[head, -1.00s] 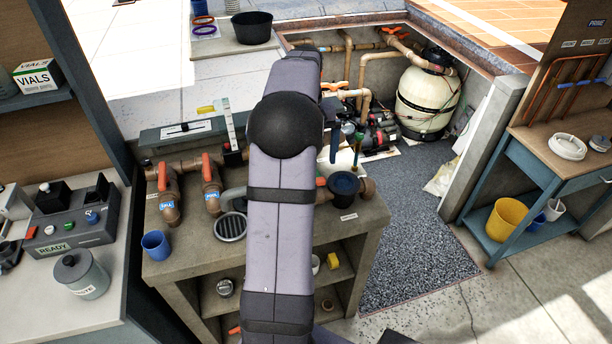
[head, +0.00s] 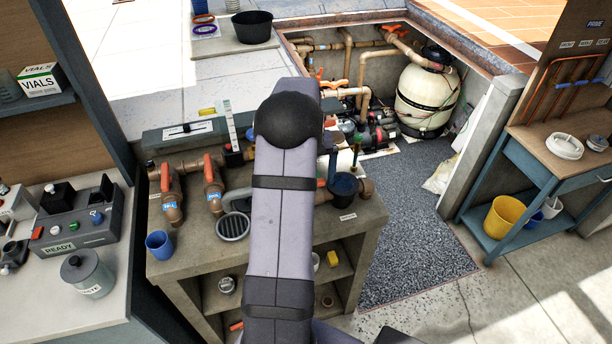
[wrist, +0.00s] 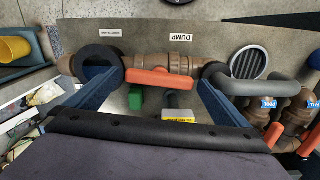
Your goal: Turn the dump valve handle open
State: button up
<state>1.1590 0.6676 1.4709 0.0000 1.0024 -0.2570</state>
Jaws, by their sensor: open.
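The dump valve handle (wrist: 160,80) is an orange lever lying along a brown pipe (wrist: 185,65) in the wrist view, below a DUMP label (wrist: 181,38) that reads upside down. My gripper (wrist: 160,77) is open, its blue fingers spread to either side of the lever with gaps at both ends. I cannot tell the fingers' height relative to it. In the head view my arm hides most of the valve; only a bit of orange (head: 321,183) shows beside the arm.
Two other orange-handled valves with blue labels, one at left (head: 166,178) and one beside it (head: 208,171), stand on the bench. A round grate (head: 233,227) and a blue cup (head: 159,244) sit nearby. A dark cup-shaped fitting (head: 343,187) is right of my arm.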

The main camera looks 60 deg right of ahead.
jog(key=shift+c, duration=0.6)
jog(key=c, duration=0.8)
jog(key=shift+n, duration=0.8)
jog(key=o, duration=0.9)
jog(key=shift+r, duration=0.1)
jog(key=shift+r+b, duration=1.25)
jog(key=shift+r, duration=2.4)
